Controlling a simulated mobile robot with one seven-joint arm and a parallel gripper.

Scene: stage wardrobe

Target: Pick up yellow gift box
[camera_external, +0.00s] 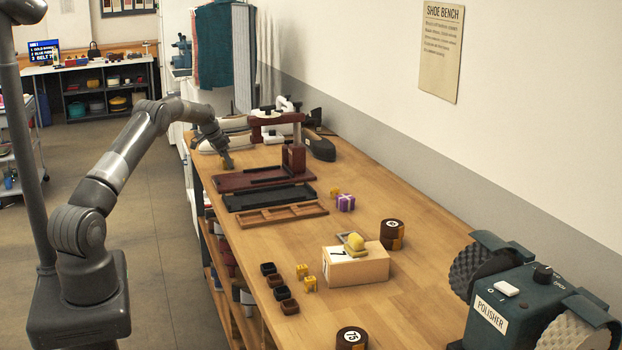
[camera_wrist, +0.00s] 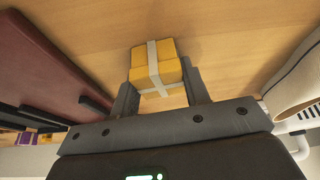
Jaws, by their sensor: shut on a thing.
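The yellow gift box (camera_wrist: 168,72) with a pale ribbon is between the two fingers of my gripper (camera_wrist: 159,85) in the wrist view. My gripper is shut on it, one finger on each side. In the external view the box (camera_external: 227,164) shows small at the tip of my gripper (camera_external: 228,158), over the far left part of the wooden bench. I cannot tell whether the box touches the bench or is just above it.
A dark red tray (camera_external: 237,180) lies close to my gripper, with a black tray (camera_external: 270,197) and a brown tray (camera_external: 283,215) in front. A purple gift box (camera_external: 346,203) and other small yellow boxes (camera_external: 302,270) stand nearer. Pale shoe shapes (camera_external: 215,143) are behind.

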